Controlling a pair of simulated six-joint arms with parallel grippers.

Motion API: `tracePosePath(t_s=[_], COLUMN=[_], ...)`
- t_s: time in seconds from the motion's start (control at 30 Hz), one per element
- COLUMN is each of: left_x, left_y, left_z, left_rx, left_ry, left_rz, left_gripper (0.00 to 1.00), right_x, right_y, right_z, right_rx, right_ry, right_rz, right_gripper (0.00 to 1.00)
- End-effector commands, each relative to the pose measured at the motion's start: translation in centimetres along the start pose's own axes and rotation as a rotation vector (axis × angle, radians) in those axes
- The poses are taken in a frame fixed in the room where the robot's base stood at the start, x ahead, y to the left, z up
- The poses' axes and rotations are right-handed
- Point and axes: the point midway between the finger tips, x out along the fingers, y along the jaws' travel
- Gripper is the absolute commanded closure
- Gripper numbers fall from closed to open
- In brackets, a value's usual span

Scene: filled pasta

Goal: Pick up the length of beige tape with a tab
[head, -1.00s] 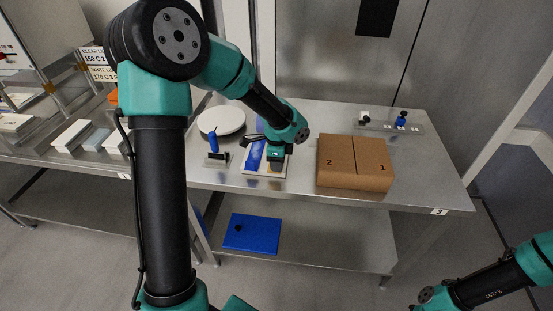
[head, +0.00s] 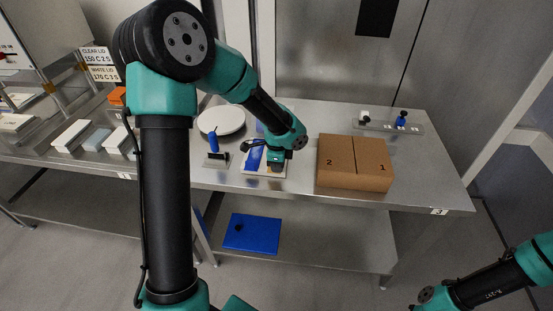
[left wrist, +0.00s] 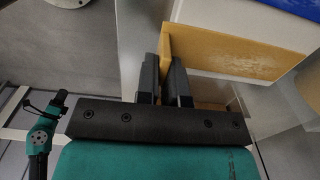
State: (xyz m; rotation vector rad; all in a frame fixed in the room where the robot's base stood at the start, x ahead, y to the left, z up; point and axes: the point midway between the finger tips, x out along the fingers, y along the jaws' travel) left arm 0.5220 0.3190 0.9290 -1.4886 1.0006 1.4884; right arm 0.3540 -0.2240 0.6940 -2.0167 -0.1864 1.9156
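The beige tape (left wrist: 235,58) shows in the left wrist view as a yellowish strip with a rough surface, beside a white and blue piece. Its upright tab (left wrist: 165,42) stands between the two dark fingers of my left gripper (left wrist: 164,80), which are close together on it. In the head view my left gripper (head: 276,161) is low over the white board (head: 250,171), with a bit of beige under it. My right arm is at the lower right of the head view, its gripper cut off; in the left wrist view its end (left wrist: 60,99) is too small to read.
A blue piece (head: 253,160) lies on the board. A blue-handled tool (head: 213,143) and a white round plate (head: 222,120) are to its left. A brown box (head: 354,162) marked 2 and 1 stands to the right. Small knobbed pieces sit on a strip (head: 385,127) behind it.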

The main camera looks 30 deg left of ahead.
Motion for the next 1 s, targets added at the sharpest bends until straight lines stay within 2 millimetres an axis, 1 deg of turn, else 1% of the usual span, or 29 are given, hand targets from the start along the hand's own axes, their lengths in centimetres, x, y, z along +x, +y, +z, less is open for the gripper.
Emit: tracePosePath(t_s=[0.03,0.07,0.57,0.67,0.93,1.0], left_x=[0.0,0.0,-0.3,-0.9,-3.6,-3.7], left_y=[0.0,0.0,0.0,0.0,-0.1,0.9], left_z=[0.0,0.0,0.0,0.0,0.0,-0.2], left_rx=[0.0,0.0,0.0,0.0,0.0,0.003], left_ry=[0.0,0.0,0.0,0.0,0.001,0.0], left_rz=[0.0,0.0,0.0,-0.001,-0.003,0.0], left_gripper=[0.97,1.0,1.0,1.0,1.0,1.0], right_x=[0.0,0.0,0.0,0.0,0.0,0.0], right_y=[0.0,0.0,0.0,0.0,0.0,0.0], right_z=[0.0,0.0,0.0,0.0,0.0,0.0], right_rx=[0.0,0.0,0.0,0.0,0.0,0.0], right_ry=[0.0,0.0,0.0,0.0,0.0,0.0], right_rz=[0.0,0.0,0.0,0.0,0.0,0.0], right_gripper=[1.0,1.0,1.0,1.0,1.0,1.0])
